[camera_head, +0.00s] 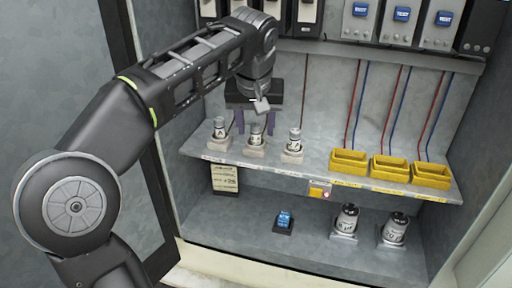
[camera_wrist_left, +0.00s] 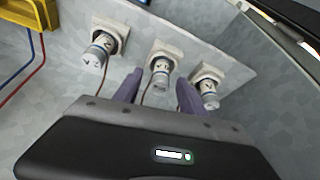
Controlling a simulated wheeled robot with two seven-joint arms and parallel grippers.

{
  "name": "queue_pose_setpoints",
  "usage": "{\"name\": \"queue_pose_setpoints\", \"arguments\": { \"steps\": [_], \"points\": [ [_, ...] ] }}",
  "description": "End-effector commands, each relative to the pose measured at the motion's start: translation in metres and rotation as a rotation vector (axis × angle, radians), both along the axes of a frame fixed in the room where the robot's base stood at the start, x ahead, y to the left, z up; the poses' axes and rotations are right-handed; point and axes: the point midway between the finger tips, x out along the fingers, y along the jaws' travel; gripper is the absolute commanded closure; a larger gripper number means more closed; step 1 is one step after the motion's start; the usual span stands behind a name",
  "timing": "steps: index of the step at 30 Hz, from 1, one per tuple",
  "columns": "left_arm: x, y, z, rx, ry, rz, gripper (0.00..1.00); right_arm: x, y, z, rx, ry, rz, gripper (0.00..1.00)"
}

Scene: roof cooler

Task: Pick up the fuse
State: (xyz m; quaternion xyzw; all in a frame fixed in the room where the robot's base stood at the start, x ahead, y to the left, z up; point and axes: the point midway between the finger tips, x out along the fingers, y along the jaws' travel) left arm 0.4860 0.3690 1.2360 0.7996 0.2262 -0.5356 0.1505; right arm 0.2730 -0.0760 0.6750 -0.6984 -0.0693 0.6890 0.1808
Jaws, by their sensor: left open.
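Three small white-and-grey cylinders that look like fuses stand upright in pale square holders on the middle shelf: a left one (camera_head: 219,128), a middle one (camera_head: 255,136) and a right one (camera_head: 294,141). Each has dark lettering, too small to read surely. My left gripper (camera_head: 257,122) is open and points down over the middle fuse. In the left wrist view, its purple fingertips (camera_wrist_left: 159,79) lie to either side of the middle fuse (camera_wrist_left: 160,85); I cannot tell whether they touch it. The other two fuses stand outside the fingers. My right gripper is not in view.
Yellow bins (camera_head: 389,168) line the right of the shelf (camera_head: 315,165). Below are a blue-topped item (camera_head: 284,220) and two metal canisters (camera_head: 346,220), (camera_head: 395,230). Dark and grey units (camera_head: 400,25) hang above, with red and blue wires on the back wall.

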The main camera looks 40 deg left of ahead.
Motion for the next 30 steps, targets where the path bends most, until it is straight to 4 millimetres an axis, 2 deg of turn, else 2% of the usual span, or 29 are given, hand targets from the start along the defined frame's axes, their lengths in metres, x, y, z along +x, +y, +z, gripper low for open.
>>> {"name": "queue_pose_setpoints", "arguments": {
  "steps": [1, 3, 21, 30],
  "points": [
    [0.0019, 0.0004, -0.0086, 0.000, -0.001, -0.001, 0.51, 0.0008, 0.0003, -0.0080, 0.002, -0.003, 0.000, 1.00],
    [0.0031, 0.0017, -0.0098, 0.000, -0.001, 0.000, 0.51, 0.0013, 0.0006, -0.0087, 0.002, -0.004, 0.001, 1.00],
    [0.0032, 0.0020, -0.0082, 0.000, -0.001, 0.000, 0.51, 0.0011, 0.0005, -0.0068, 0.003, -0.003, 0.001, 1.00],
    [0.0033, 0.0019, -0.0082, 0.000, -0.001, 0.000, 0.75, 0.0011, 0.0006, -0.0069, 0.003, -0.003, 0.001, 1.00]
  ]
}}
